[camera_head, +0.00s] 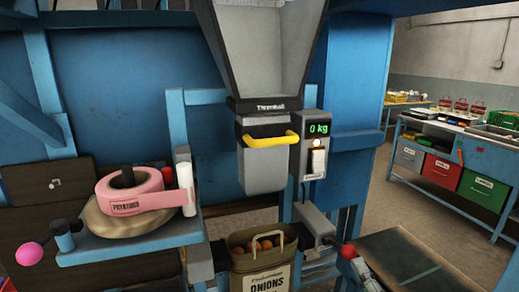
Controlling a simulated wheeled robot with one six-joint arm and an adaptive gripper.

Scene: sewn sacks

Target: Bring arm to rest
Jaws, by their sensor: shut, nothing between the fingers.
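I cannot make out my gripper or arm in the head view. A small grey part (366,272) shows at the bottom edge beside a red ball knob (348,251), and I cannot tell what it belongs to. An olive sack labelled ONIONS (262,277) stands upright below the hopper's spout, its mouth open around a handle-like hoop, with brown round onions (264,246) showing inside. Its lower end is cut off by the frame.
A grey hopper (265,50) with a yellow handle (271,140) hangs above the sack. A scale display (318,128) reads 0 kg. A workbench with coloured bins (440,170) stands at right.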

